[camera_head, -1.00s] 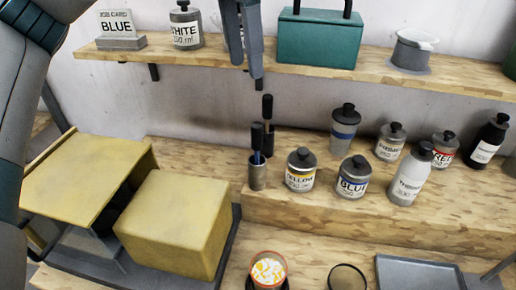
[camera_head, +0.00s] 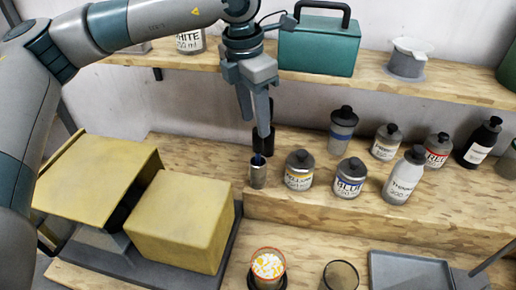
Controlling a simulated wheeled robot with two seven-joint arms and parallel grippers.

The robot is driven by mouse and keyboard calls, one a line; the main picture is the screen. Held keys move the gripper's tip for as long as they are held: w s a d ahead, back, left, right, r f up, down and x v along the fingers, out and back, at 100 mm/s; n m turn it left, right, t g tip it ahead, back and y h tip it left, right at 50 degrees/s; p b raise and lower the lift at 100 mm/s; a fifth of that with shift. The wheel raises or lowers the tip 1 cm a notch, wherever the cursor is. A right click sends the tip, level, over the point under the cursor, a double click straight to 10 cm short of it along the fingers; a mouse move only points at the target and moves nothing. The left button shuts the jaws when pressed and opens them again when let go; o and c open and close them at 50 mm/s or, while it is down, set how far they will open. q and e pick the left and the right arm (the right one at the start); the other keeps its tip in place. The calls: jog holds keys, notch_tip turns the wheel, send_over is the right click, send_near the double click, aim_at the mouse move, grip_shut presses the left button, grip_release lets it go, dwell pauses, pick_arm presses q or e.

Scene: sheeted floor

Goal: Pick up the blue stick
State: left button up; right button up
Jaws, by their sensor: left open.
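My right gripper is not in view.
A yellow paint jar (camera_head: 299,170) and a blue paint jar (camera_head: 349,178) stand right of the cup. A yellow box (camera_head: 180,220) is at the left front. A shelf (camera_head: 375,82) with a teal toolbox (camera_head: 319,45) is behind the gripper.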

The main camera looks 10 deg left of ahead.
aim_at(258, 158)
pick_arm(q)
jog(key=f+p, duration=0.2)
jog(key=shift+s+d+p, duration=0.2)
jog(key=shift+d+p, duration=0.05)
jog(key=shift+p, duration=0.05)
notch_tip(258, 158, down, 2)
jog(key=shift+d+f+p, duration=0.1)
jog(key=shift+p, duration=0.45)
jog(key=shift+f, duration=0.5)
grip_shut()
